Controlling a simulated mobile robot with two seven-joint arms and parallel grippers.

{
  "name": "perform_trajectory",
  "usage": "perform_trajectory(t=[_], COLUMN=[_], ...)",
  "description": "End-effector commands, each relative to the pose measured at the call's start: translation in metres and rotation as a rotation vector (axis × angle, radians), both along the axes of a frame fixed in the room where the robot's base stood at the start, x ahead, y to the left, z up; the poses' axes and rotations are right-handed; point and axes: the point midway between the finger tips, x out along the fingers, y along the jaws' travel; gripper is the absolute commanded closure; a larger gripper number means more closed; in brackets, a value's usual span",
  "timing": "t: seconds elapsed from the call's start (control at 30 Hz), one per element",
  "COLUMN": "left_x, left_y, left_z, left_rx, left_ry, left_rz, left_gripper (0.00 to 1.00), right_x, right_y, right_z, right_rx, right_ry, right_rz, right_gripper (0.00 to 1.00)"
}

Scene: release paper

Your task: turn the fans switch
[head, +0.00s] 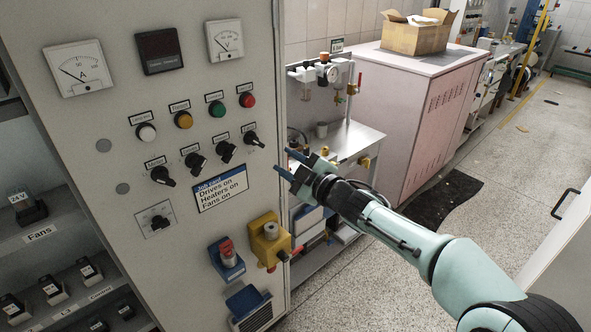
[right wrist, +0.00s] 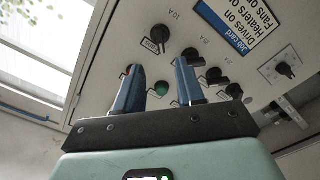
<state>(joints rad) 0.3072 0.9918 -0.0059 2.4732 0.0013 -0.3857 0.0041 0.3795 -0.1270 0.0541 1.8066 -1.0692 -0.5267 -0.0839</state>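The grey control panel (head: 130,105) has a row of black rotary switches: one at the left (head: 162,176), two in the middle (head: 195,162) (head: 226,149) and one at the right end (head: 252,138). My left gripper is not in view.
White, yellow, green and red lamps (head: 215,109) sit above the switches, with meters (head: 78,68) higher up. A yellow box (head: 270,238) and a blue socket (head: 226,259) stick out below. A shelf labelled "Fans" (head: 40,233) is at left. A metal bench (head: 345,140) stands behind my gripper.

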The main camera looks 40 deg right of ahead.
Motion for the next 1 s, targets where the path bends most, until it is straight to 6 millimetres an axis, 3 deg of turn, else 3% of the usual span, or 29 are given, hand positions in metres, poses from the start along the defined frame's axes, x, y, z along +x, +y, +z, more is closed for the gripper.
perform_trajectory(t=[0.23,0.8,0.93,1.0], left_x=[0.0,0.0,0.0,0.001], left_y=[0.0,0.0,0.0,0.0], left_z=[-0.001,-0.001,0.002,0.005], left_rx=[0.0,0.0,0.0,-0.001], left_ry=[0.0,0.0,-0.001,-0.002], left_rz=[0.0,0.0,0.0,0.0], left_gripper=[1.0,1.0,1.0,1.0], right_x=[-0.023,-0.024,-0.016,-0.007], right_y=[-0.002,-0.002,0.0,0.003], right_z=[0.0,-0.001,-0.024,-0.056], right_rx=[0.0,0.001,0.052,0.121], right_ry=[0.001,0.001,0.044,0.103], right_rz=[0.001,0.001,-0.001,-0.004], right_gripper=[0.62,0.62,0.62,0.62])
